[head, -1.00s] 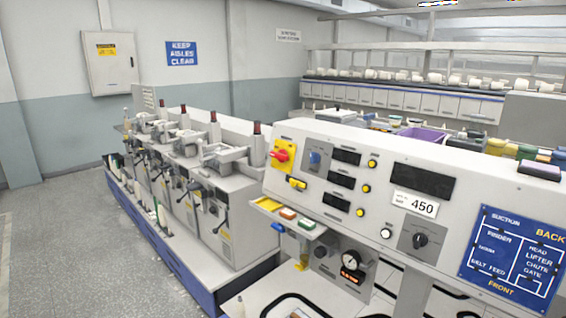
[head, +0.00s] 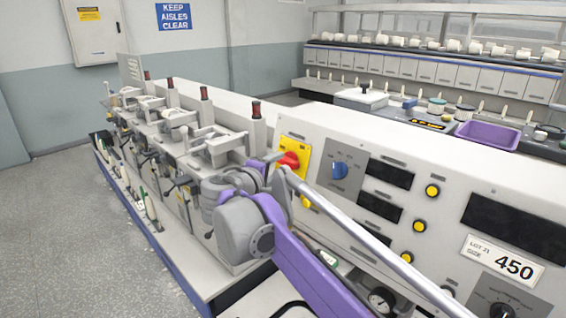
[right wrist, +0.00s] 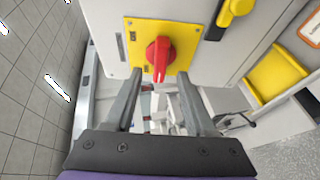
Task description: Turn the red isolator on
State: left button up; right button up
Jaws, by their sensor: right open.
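The red isolator (head: 290,160) is a rotary handle on a yellow plate (head: 299,142) at the left end of the grey control panel. In the right wrist view the red handle (right wrist: 160,58) sits in the middle of the yellow plate (right wrist: 188,34), its pointer end towards the gripper. My right gripper (right wrist: 164,88) is open and empty, with one finger on each side of the handle in that view. The fingertips appear short of the handle; contact cannot be told. In the head view my purple and grey right arm hides the right gripper's fingers. My left gripper is not in view.
A yellow part (right wrist: 238,8) sticks out beside the plate in the right wrist view. Winding units with bobbins (head: 204,93) stand left of the panel. Floor (head: 55,220) is clear at left.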

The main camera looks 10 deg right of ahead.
aim_at(283, 162)
jog(key=x, duration=0.5)
jog(key=shift+w, duration=0.15)
grip_shut()
